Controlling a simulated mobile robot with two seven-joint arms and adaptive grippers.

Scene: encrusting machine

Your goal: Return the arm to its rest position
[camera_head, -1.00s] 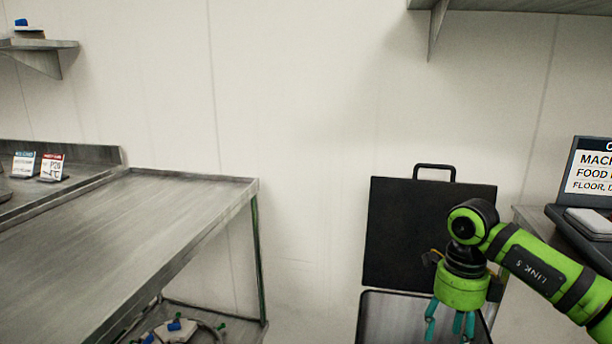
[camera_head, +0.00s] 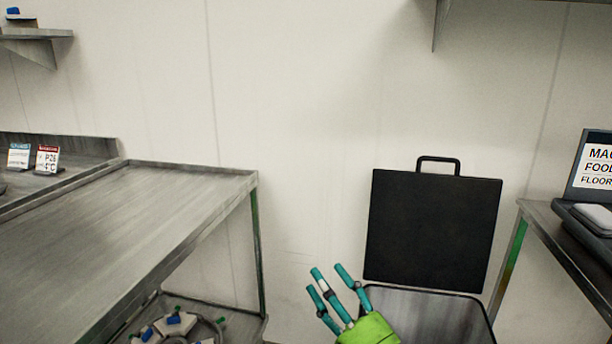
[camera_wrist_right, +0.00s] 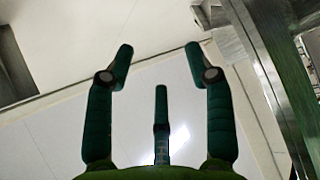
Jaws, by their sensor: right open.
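My right gripper (camera_head: 334,290) is at the bottom centre-right of the head view. It has a green palm and teal fingers that are spread, pointing up and to the left, with nothing between them. In the right wrist view its fingers (camera_wrist_right: 160,75) are also apart and empty, with a pale wall or ceiling behind them. Most of the right arm is below the picture's edge. My left gripper is not in view.
A steel table (camera_head: 140,205) stands on the left, with small sign cards (camera_head: 47,159) behind it and a lower shelf holding parts. A black panel with a handle (camera_head: 432,228) stands behind a grey-topped surface (camera_head: 430,315). Another table (camera_head: 565,245) is at right.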

